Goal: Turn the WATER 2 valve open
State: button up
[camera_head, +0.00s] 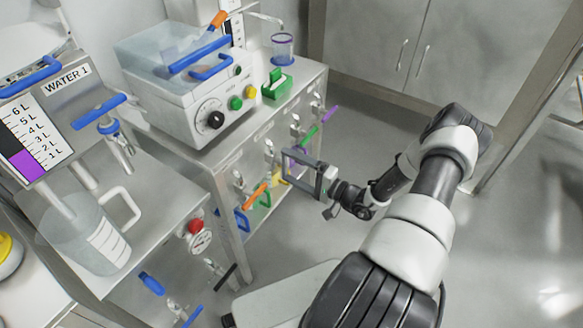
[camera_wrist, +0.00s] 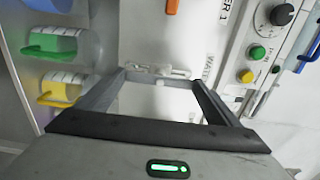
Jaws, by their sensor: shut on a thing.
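My gripper (camera_head: 285,166) reaches the row of valves on the front of the steel cabinet in the head view. In the wrist view, my gripper (camera_wrist: 161,76) closes around a pale valve fitting (camera_wrist: 158,71); the held part is mostly hidden. A label (camera_wrist: 209,70) beside it shows only the start of "WATER", its number unreadable. The neighbouring valve has an orange handle (camera_head: 255,196) and a label ending in "ER 1" (camera_wrist: 171,4).
A white machine (camera_head: 205,110) stands on the cabinet. Open floor (camera_head: 500,240) lies to the right.

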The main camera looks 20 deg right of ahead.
dwell(0.4)
jog(key=o, duration=0.9)
jog(key=shift+s+d, duration=0.1)
jog(key=p+v, duration=0.1)
jog(key=v, duration=1.6)
jog(key=shift+s+d+p, duration=0.1)
jog(key=shift+s+p, duration=0.05)
jog(key=shift+p, duration=0.25)
